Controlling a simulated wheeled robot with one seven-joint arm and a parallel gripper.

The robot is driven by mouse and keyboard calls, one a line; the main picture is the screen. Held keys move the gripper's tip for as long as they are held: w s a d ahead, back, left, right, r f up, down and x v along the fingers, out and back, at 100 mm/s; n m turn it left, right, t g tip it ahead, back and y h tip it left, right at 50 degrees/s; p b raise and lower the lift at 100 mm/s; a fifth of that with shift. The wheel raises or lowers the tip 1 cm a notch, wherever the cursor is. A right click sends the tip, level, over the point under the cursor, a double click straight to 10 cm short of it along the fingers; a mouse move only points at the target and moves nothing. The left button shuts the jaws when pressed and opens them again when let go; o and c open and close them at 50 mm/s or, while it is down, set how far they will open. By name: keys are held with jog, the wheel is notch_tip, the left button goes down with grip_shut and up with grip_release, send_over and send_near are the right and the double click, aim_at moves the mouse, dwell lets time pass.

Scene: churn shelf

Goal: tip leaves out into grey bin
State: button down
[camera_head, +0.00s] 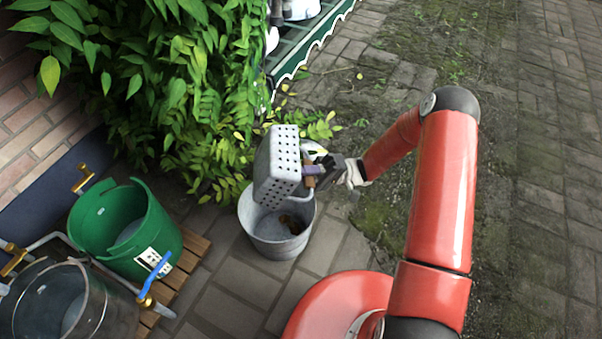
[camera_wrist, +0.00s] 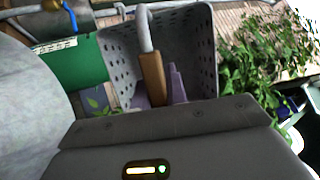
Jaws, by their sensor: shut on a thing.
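A grey perforated metal basket (camera_head: 277,165) hangs tilted on its side above the grey bin (camera_head: 262,240). My gripper (camera_head: 312,174) is shut on the basket's handle, at its brown wooden grip (camera_wrist: 153,78). In the wrist view the basket (camera_wrist: 190,45) shows its inside, and I see no leaves on the part in view. A few brown leaves (camera_head: 292,224) lie in the bin. The bin stands upright on the paving, directly below the basket. Part of the bin's inside is hidden by the basket.
A green bucket (camera_head: 125,230) and a clear container (camera_head: 75,305) stand at the lower left by a wooden slatted stand (camera_head: 190,252). Leafy branches (camera_head: 190,80) hang behind the basket. A green shelf (camera_head: 300,45) is at the back. Paving at the right is open.

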jog(key=shift+m+t+h+p, duration=1.05)
jog(key=shift+h+p, duration=1.4)
jog(key=shift+h, duration=1)
jog(key=shift+m+t+h+p, duration=0.75)
jog(key=shift+t+h+p, duration=0.55)
jog(key=shift+h+p, duration=1.7)
jog(key=shift+m+t+h+p, duration=1.05)
jog(key=shift+h+p, duration=0.9)
jog(key=shift+h, duration=2)
